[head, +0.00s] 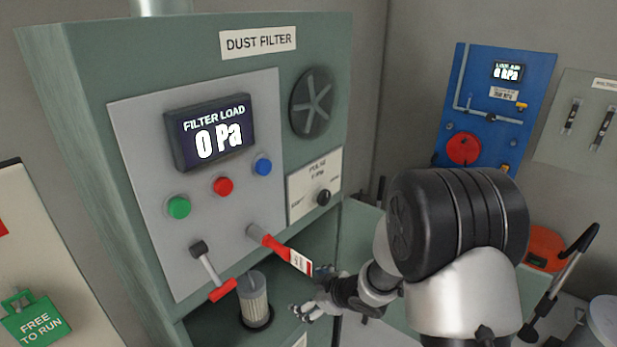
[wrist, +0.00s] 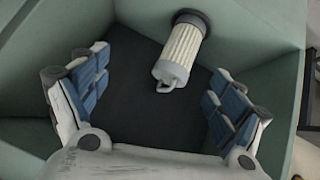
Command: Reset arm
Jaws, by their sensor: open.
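My gripper (head: 318,290) is in front of the open lower bay of the green dust filter cabinet (head: 85,90). In the wrist view my gripper (wrist: 152,100) has its two fingers spread wide with nothing between them. A pale pleated filter cartridge (head: 254,296) stands in the bay, to the left of my gripper and apart from it. The cartridge also shows in the wrist view (wrist: 182,48), with a small loop handle on its end, beyond the fingers. My arm (head: 455,240) reaches in from the right.
Above the bay are a lever with a red grip (head: 222,290), a red handle with a tag (head: 275,246), and green, red and blue buttons. The display (head: 210,131) reads 0 Pa. A blue panel (head: 495,105) and an orange object (head: 545,245) stand behind my arm.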

